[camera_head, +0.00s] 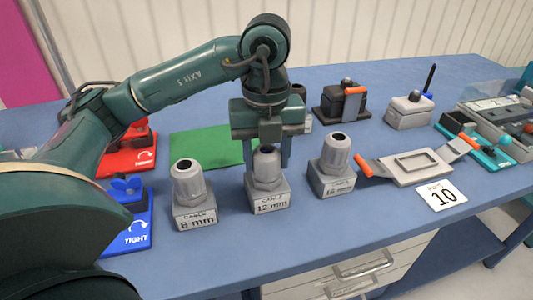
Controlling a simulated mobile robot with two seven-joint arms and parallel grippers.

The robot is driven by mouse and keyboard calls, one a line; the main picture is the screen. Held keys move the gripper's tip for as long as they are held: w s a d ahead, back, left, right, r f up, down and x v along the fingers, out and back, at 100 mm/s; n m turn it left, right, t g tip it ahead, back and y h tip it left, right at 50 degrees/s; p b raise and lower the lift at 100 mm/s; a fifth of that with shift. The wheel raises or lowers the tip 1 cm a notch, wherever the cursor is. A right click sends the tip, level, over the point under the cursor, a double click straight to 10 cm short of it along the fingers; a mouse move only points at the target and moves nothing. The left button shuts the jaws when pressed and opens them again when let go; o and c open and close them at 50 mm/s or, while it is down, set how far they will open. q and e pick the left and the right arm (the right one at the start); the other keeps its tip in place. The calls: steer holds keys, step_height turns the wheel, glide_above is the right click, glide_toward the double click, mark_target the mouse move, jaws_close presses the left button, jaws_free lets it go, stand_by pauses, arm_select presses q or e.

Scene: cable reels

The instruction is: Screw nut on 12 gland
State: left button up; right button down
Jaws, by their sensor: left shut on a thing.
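The 12 mm gland (268,198) is a grey block marked "CABLE 12 mm", with a domed grey nut (266,168) upright on top and a dark hole in it. My left gripper (266,155) comes down from behind and above. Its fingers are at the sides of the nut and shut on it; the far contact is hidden. The nut sits on the gland's body; how tightly it is threaded cannot be told. My right gripper is not in view.
The 8 mm gland (193,213) stands left and the 16 mm gland (330,182) right, both close. A grey tray with orange-ended handles (395,166) and a "10" card (441,195) lie right. A blue "TIGHT" fixture (138,225), red fixture (143,158) and green mat (200,148) are left.

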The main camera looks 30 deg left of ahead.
arm_select(q)
steer(key=m+b, duration=0.1)
steer(key=m, duration=0.2)
steer(key=shift+f+m+b, duration=0.15)
steer(key=shift+m+b, duration=0.15)
steer(key=shift+b, duration=0.05)
steer(key=shift+m, duration=0.7)
steer(key=m, duration=0.4)
steer(key=shift+m, duration=0.3)
steer(key=m+b, duration=0.1)
steer(key=m, duration=1.1)
steer(key=shift+r+b, duration=0.25)
steer(key=shift+b, duration=0.05)
steer(key=o, duration=1)
steer(key=shift+a, duration=0.1)
steer(key=shift+c, duration=0.2)
